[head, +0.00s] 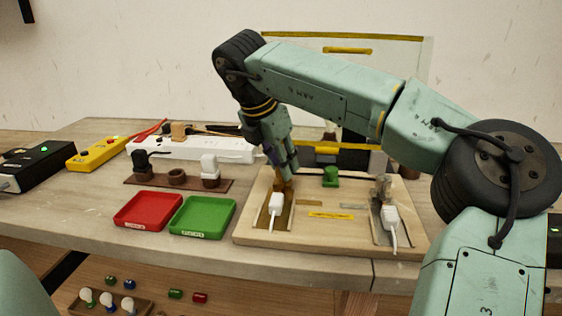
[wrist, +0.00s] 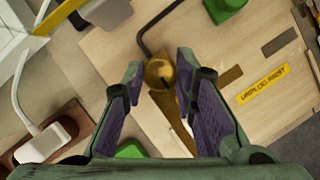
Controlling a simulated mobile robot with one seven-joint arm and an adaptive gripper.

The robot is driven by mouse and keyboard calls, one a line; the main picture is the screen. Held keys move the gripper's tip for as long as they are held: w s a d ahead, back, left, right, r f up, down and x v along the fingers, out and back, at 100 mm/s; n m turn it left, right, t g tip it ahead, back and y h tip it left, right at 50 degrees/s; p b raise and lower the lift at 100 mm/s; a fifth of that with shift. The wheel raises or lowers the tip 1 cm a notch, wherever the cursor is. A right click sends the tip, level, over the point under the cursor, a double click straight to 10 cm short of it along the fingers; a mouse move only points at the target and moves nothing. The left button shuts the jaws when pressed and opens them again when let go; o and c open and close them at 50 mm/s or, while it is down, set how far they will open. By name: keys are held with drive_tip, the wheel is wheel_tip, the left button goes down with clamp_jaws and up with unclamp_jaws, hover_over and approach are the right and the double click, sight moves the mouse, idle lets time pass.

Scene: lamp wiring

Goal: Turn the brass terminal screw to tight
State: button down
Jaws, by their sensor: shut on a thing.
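The brass terminal screw (wrist: 160,75) shows in the wrist view as a round brass head with a dark mark, between the two purple-padded fingers of my gripper (wrist: 160,72). My gripper is shut on it. In the head view my gripper (head: 284,172) points down at the left part of the wooden lamp board (head: 330,238), and the screw (head: 284,186) shows only partly below the fingers. A brass strip (wrist: 181,122) runs from the screw towards my palm in the wrist view. The screw's exact turn angle cannot be told.
A white connector (head: 276,203) sits just in front of the screw. A green knob (head: 330,177) and another white plug (head: 390,216) stand to the right on the board. Red (head: 148,224) and green (head: 202,234) trays lie left, with a white power strip (head: 215,149) behind.

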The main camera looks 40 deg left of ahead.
drive_tip(key=c, duration=1.3)
unclamp_jaws()
drive_tip(key=v, duration=0.7)
drive_tip(key=shift+r, duration=0.3)
drive_tip(key=shift+s, duration=0.1)
